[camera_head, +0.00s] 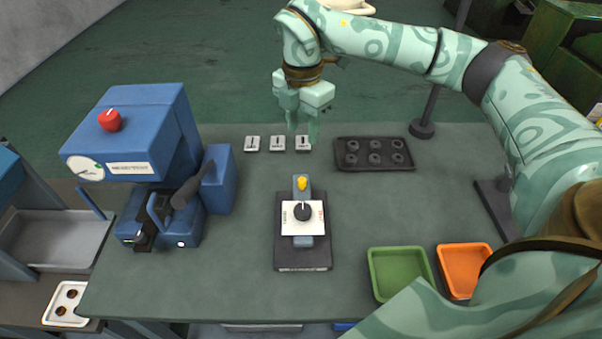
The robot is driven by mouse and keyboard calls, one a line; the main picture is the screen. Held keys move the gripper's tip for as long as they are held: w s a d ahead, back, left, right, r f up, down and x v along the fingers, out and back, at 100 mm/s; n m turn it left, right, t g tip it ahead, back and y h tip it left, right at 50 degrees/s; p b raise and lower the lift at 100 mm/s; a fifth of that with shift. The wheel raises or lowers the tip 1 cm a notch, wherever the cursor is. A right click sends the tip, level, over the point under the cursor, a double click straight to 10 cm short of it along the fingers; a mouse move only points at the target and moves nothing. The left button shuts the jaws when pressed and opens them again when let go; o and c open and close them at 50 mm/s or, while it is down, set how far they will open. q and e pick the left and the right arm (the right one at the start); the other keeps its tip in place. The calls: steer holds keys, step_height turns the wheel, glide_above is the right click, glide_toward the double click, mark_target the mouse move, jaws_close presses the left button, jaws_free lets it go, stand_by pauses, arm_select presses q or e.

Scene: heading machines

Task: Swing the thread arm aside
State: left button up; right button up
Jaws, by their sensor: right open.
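A fixture with a dark base plate (303,257) stands mid-table. A narrow blue-grey bar with a yellow knob (301,183) at its far end runs lengthwise over it; this looks like the thread arm, but I cannot be sure. A white dial plate (289,222) with a black knob (303,211) sits across the bar. My right gripper (303,128) is open and empty, fingers down, above the table's far edge, beyond the yellow knob and apart from it. My left gripper is out of view.
A blue machine (150,130) with a red knob and dark lever stands left. Small white tags (277,143) and a dark tray with round holes (374,141) lie at the back. Green (372,270) and orange (441,262) trays sit front right. Table around the fixture is clear.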

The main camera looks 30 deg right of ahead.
mark_target(302, 179)
step_height(302, 179, down, 15)
steer(key=shift+b, duration=0.65)
jaws_close()
